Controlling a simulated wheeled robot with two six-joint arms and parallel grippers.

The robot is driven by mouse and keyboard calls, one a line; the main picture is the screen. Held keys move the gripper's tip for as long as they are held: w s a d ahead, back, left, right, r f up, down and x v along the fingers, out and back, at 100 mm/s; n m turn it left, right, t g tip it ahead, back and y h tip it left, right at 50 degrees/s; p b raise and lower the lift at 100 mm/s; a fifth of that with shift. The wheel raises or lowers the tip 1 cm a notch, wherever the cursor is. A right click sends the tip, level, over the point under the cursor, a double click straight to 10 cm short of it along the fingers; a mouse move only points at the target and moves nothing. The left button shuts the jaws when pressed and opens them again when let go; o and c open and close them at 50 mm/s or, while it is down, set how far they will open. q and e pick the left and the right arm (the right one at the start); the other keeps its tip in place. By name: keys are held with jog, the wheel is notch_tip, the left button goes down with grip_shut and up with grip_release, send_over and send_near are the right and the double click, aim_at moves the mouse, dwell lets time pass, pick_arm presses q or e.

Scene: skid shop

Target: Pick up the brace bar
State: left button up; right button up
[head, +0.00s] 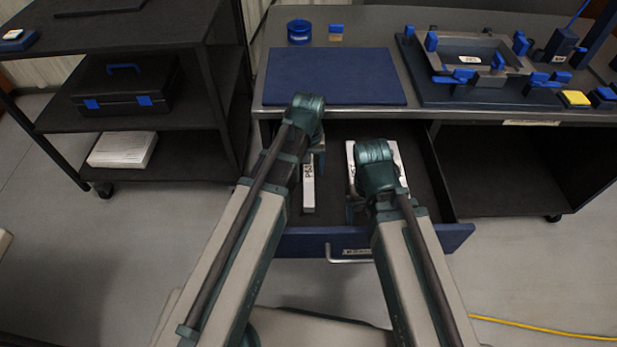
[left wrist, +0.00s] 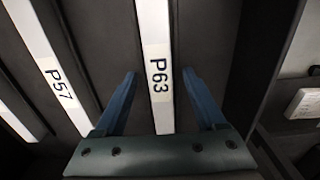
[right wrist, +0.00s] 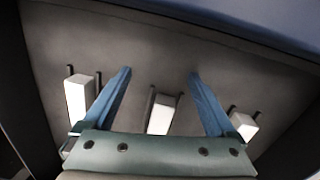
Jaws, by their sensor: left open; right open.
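Pale, labelled bars lie in the open drawer; none is marked as the brace bar. The left bar (head: 308,190) shows beside my left wrist in the head view. In the left wrist view, a bar labelled P63 (left wrist: 156,40) lies between the spread, empty fingers of my left gripper (left wrist: 160,75). A bar labelled P57 (left wrist: 45,60) lies to its left. My right gripper (right wrist: 161,70) is open and empty, with the middle bar's end (right wrist: 161,114) between its fingers in view. Other bar ends show left (right wrist: 78,98) and right (right wrist: 243,126). My wrists partly hide the bars in the head view.
The drawer front (head: 300,243) has a metal handle (head: 350,261). Above is the bench with a blue mat (head: 335,78) and a fixture tray (head: 480,92) with blue clamps. A dark cart (head: 90,118) stands left. A yellow cable (head: 540,328) lies on the floor at right.

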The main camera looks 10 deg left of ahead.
pick_arm(q)
grip_shut()
jog(key=shift+r, duration=0.3)
pick_arm(e)
jog(key=shift+r, duration=0.25)
